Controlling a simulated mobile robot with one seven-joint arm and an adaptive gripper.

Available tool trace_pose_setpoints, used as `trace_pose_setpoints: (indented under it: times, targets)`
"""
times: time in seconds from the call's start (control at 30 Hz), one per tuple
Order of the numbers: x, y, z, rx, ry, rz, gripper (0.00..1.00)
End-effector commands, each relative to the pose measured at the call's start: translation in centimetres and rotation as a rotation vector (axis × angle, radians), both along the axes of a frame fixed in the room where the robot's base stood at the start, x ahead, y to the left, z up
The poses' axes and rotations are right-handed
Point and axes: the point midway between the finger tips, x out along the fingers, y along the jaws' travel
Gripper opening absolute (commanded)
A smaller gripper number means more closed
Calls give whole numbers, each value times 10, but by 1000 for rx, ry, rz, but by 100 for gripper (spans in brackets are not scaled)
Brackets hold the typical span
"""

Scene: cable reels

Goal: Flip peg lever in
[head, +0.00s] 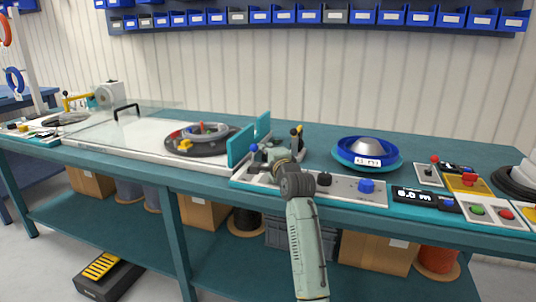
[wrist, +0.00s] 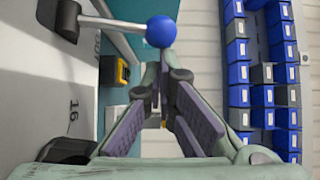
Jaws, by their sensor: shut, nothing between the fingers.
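A lever with a metal rod and blue ball knob (wrist: 160,31) shows at the top of the wrist view, its dark pivot (wrist: 65,20) at the upper left. It is likely the peg lever. A blue ball (head: 254,148) also shows beside my gripper in the head view. My gripper (wrist: 165,68) is shut and empty, its fingertips just below the knob in the wrist view; I cannot tell whether they touch it. In the head view my gripper (head: 277,160) is over the left part of the control panel (head: 346,195). The reel turntable (head: 187,148) carries small coloured parts.
Teal upright plates (head: 240,145) stand just left of my gripper. A black post with a yellow part (head: 296,137) is close behind it. A blue bowl-shaped reel (head: 345,160) and a blue knob (head: 366,186) are to the right. Blue bins (head: 310,16) line the wall.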

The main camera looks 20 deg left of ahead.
Motion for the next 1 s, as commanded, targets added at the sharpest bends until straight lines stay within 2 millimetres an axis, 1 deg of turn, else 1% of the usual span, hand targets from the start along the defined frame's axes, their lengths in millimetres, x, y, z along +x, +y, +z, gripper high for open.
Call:
trace_pose_setpoints:
  times: [0.03,0.17,0.3,0.4,0.53,0.8,0.87,1.0]
  targets:
    - [-3,2,-7,0,-46,4,0]
    - [-8,3,-7,-4,-139,5,0]
    - [-16,4,-5,-8,-255,5,0]
    - [-22,4,1,-9,-337,5,0]
    - [-30,5,5,-12,-329,6,0]
    - [-30,1,4,-13,-328,3,0]
    - [-33,-2,3,-12,-328,3,0]
    - [-51,-15,-4,-12,-327,2,0]
